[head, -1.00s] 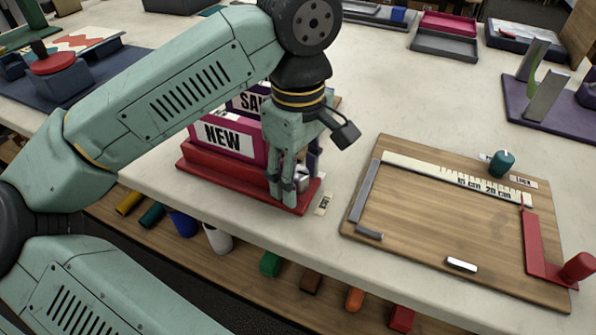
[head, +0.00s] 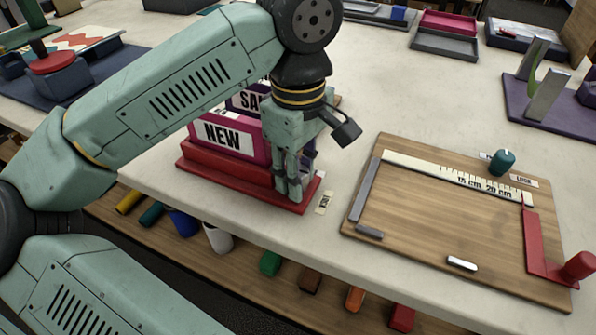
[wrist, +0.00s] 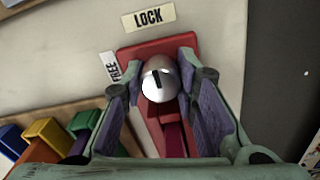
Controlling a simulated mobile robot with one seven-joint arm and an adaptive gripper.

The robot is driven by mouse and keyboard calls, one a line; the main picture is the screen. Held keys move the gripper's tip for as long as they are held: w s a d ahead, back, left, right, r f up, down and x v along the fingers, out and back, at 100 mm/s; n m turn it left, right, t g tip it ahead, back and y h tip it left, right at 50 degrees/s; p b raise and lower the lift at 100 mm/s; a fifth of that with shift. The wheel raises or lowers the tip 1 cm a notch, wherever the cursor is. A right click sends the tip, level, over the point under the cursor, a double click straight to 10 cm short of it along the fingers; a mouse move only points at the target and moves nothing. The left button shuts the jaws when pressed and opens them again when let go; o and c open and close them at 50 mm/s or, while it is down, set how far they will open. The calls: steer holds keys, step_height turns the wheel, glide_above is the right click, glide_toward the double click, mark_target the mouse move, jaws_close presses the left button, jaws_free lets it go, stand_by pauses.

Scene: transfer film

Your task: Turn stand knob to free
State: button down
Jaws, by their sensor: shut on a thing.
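The stand is a red base (head: 225,172) near the table's front edge, holding a pink "NEW" sign (head: 224,137). Its silver round knob (wrist: 160,84) shows in the wrist view, with a black mark pointing up, roughly toward the "LOCK" label (wrist: 148,18). The "FREE" label (wrist: 112,68) lies to the knob's left. My gripper (head: 289,192) points down at the base's right end, shut on the knob with a finger on each side. In the head view the fingers hide most of the knob.
A wooden board (head: 420,240) with a ruler and red stop lies right of the stand. A second sign reading "SA..." (head: 247,102) stands behind the pink one, partly hidden. Coloured rolls sit on a shelf below the table edge.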

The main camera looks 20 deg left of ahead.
steer(key=shift+f, duration=0.1)
steer(key=n+b, duration=0.2)
steer(key=n, duration=0.1)
steer(key=shift+f+b, duration=0.1)
steer(key=shift+b, duration=0.25)
steer(key=n+b, duration=0.3)
steer(key=n, duration=0.2)
steer(key=n+b, duration=0.1)
steer(key=n, duration=0.6)
steer(key=n+b, duration=0.1)
steer(key=n, duration=0.1)
steer(key=shift+r+n, duration=0.2)
steer(key=shift+n, duration=0.1)
steer(key=c, duration=1.3)
jaws_free()
